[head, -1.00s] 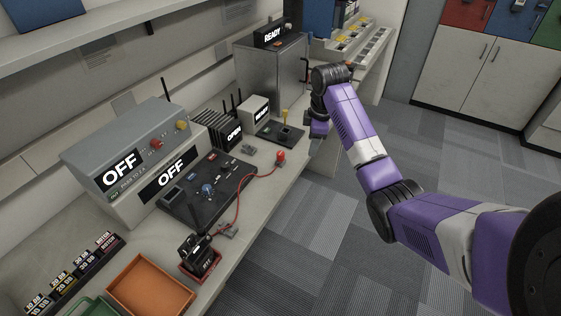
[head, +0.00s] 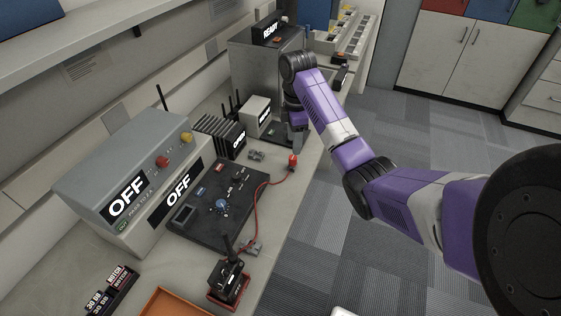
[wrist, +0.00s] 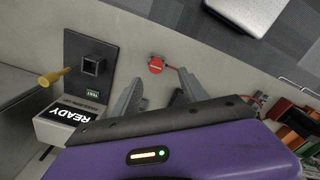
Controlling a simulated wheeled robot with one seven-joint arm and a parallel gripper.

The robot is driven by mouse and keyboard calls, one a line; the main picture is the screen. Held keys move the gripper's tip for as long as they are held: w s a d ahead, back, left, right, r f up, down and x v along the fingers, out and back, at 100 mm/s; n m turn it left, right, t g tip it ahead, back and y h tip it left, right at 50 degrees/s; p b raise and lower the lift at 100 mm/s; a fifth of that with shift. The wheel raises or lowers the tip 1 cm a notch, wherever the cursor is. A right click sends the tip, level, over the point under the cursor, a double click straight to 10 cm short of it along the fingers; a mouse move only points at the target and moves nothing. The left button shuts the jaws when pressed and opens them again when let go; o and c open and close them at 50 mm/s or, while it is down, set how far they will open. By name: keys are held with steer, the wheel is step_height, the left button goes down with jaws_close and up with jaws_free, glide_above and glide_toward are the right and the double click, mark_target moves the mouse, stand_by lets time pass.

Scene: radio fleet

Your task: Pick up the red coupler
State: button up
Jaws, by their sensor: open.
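The red coupler (head: 293,161) lies near the front edge of the bench, at the end of a red cable (head: 261,193). In the wrist view the red coupler (wrist: 156,65) shows just beyond and between my fingertips. My gripper (wrist: 161,79) is open, with nothing between its fingers. In the head view my gripper (head: 297,146) points down at the bench edge, close beside the coupler. Whether a finger touches the coupler cannot be told.
A black panel (head: 205,212) with knobs and a grey box (head: 120,185) reading OFF stand left. A black radio (head: 228,274) sits in a red holder in front.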

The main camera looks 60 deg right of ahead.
mark_target(292, 157)
steer(key=shift+w+f, duration=0.2)
steer(key=shift+f, duration=0.9)
steer(key=f, duration=0.5)
steer(key=shift+w+d+f+p, duration=0.15)
steer(key=shift+d+f+p, duration=0.1)
steer(key=shift+f+p, duration=0.1)
steer(key=shift+r, duration=0.1)
steer(key=shift+c, duration=0.2)
jaws_close()
